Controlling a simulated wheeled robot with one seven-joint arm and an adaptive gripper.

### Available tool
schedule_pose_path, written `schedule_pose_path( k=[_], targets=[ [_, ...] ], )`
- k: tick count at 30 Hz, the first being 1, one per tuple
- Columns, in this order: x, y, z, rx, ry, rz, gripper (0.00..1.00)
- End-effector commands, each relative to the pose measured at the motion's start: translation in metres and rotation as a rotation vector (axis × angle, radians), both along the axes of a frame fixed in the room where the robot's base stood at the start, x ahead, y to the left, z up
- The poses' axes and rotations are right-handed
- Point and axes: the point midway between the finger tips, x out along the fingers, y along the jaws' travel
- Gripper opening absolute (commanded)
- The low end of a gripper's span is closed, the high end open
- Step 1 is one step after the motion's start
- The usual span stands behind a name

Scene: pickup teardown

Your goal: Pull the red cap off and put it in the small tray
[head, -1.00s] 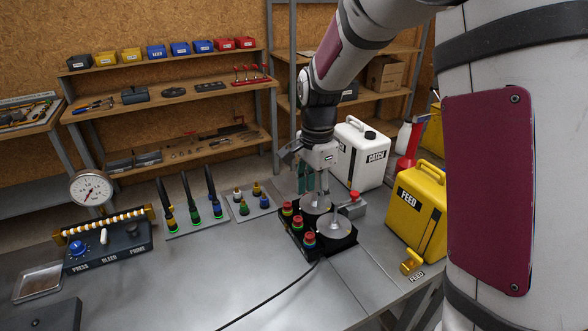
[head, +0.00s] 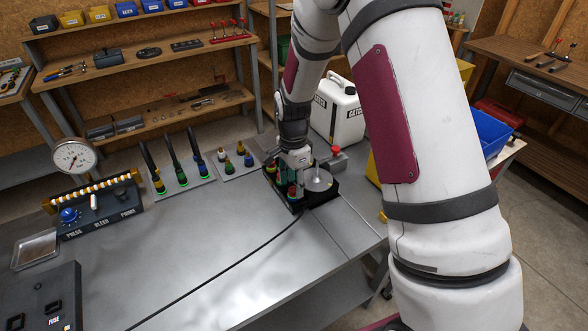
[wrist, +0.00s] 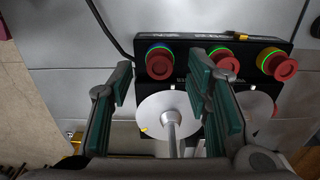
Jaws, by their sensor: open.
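Three red caps sit in a row on a black box (wrist: 195,48) in the wrist view. The left cap (wrist: 159,63) has a blue ring, the middle cap (wrist: 225,60) a green ring, the right cap (wrist: 281,67) a yellow ring. My gripper (wrist: 160,82) is open and empty, with green-padded fingers on either side of the left cap's line and the cap just beyond the tips. In the head view my gripper (head: 293,184) is low over the box's left part and hides some caps. A small metal tray (head: 36,249) lies at the bench's far left.
Two silver discs with upright rods stand on the box; one disc (wrist: 168,112) is between my fingers. A grey block with a red knob (head: 336,154) stands behind the box. A black cable (head: 225,270) crosses the bench. The pressure panel (head: 100,212) is beside the tray.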

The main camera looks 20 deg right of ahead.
Motion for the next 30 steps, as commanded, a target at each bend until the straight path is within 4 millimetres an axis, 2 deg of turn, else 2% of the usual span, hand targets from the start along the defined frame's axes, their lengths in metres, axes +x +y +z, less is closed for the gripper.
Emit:
schedule_pose_path(
  k=[6, 15, 17, 21, 24, 25, 27, 30],
  targets=[
    [0.000, 0.000, -0.016, 0.001, 0.000, -0.001, 0.45],
    [0.000, 0.000, -0.017, 0.001, 0.000, -0.001, 0.45],
    [0.000, 0.000, -0.017, 0.001, 0.000, -0.001, 0.33],
    [0.000, 0.000, -0.017, 0.001, 0.000, 0.000, 0.02],
    [0.000, 0.000, -0.017, 0.001, 0.000, 0.000, 0.00],
    [0.000, 0.000, -0.017, 0.001, 0.000, 0.000, 0.13],
    [0.000, 0.000, -0.017, 0.001, 0.000, 0.000, 0.00],
    [0.000, 0.000, -0.017, 0.001, 0.000, 0.000, 0.00]
  ],
)
